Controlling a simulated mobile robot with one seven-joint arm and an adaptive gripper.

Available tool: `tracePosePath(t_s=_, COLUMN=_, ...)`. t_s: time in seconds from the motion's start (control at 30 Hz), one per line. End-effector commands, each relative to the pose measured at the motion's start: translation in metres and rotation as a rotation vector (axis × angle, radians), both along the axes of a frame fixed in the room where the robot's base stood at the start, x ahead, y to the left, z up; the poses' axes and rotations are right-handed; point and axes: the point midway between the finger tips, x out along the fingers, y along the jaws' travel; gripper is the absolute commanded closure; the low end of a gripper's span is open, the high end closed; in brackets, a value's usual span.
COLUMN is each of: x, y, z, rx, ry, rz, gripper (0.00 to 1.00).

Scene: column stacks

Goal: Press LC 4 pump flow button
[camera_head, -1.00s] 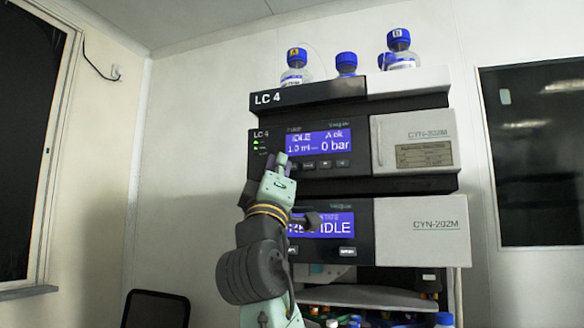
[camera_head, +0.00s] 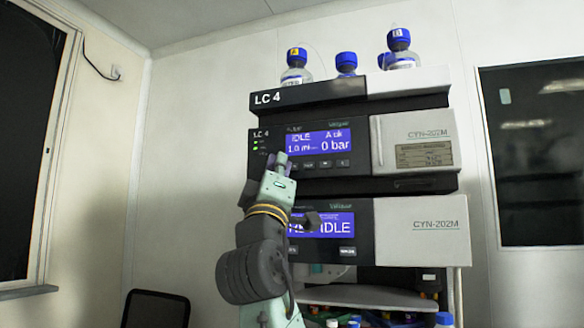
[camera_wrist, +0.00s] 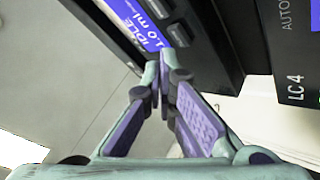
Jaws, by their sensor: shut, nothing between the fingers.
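The LC 4 pump module (camera_head: 262,141) is the upper unit with a blue screen (camera_head: 318,142) reading IDLE, 1.0 ml and 0 bar. A row of small dark buttons (camera_head: 325,164) runs under the screen. My gripper (camera_head: 281,158) is at the left end of that row, in front of the panel, and hides what is there. In the wrist view my gripper (camera_wrist: 164,75) is shut and empty, its fingertips at the edge of the panel beside the dark buttons (camera_wrist: 179,34). I cannot tell whether the tips touch a button.
A second module (camera_head: 422,230) with a blue screen sits below. Bottles (camera_head: 297,68) with blue caps stand on top of the stack. More bottles (camera_head: 444,320) are low down. A dark chair back (camera_head: 155,309) is at lower left. Bare wall lies left of the stack.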

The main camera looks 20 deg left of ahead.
Motion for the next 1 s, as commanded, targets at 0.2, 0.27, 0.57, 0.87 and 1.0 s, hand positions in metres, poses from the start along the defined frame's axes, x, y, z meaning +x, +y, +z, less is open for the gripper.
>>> tracePosePath(t_s=0.2, x=0.001, y=0.000, z=0.000, rx=0.000, ry=0.000, rz=0.000, gripper=1.00)
tracePosePath(t_s=0.27, x=0.003, y=0.000, z=0.000, rx=0.001, ry=0.001, rz=-0.001, gripper=1.00)
tracePosePath(t_s=0.57, x=0.009, y=0.000, z=0.000, rx=0.000, ry=0.000, rz=0.000, gripper=1.00)
tracePosePath(t_s=0.87, x=0.009, y=0.000, z=0.000, rx=0.000, ry=0.000, rz=0.000, gripper=1.00)
tracePosePath(t_s=1.0, x=0.011, y=0.000, z=0.000, rx=0.000, ry=0.000, rz=0.000, gripper=1.00)
